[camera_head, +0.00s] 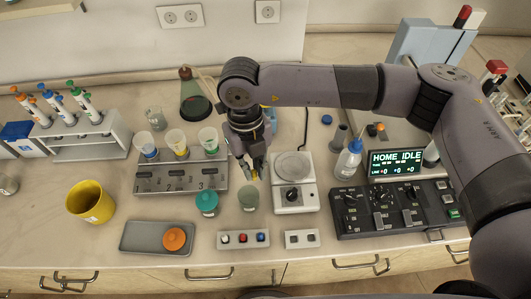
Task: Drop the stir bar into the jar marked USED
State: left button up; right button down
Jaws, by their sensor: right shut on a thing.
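My right gripper (253,172) points down over the bench, just above and behind a small grey-green jar (248,198). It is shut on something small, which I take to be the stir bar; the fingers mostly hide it. A second jar with a teal lid (206,199) stands to the left of the grey-green one. No marking is readable on either jar, so I cannot tell which is USED. My left gripper is not in view.
A hotplate stirrer (294,196) stands just right of the gripper. A numbered rack (180,178) with cups is at left. In front are a grey tray (145,243) with an orange lid-like piece (175,239) and button boxes (243,240). A control panel (395,207) is at right.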

aim_at(253, 180)
jog(key=shift+a+f, duration=0.2)
jog(key=shift+f, duration=0.2)
notch_tip(253, 180, down, 4)
jog(key=shift+r+b, duration=0.1)
jog(key=shift+b, duration=0.85)
jog(key=shift+d+f, duration=0.1)
jog(key=shift+f, duration=0.45)
jog(key=c, duration=1.6)
grip_release()
jog(key=shift+c, duration=0.2)
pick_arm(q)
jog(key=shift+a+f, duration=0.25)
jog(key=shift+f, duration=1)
pick_arm(e)
jog(key=shift+o, duration=0.4)
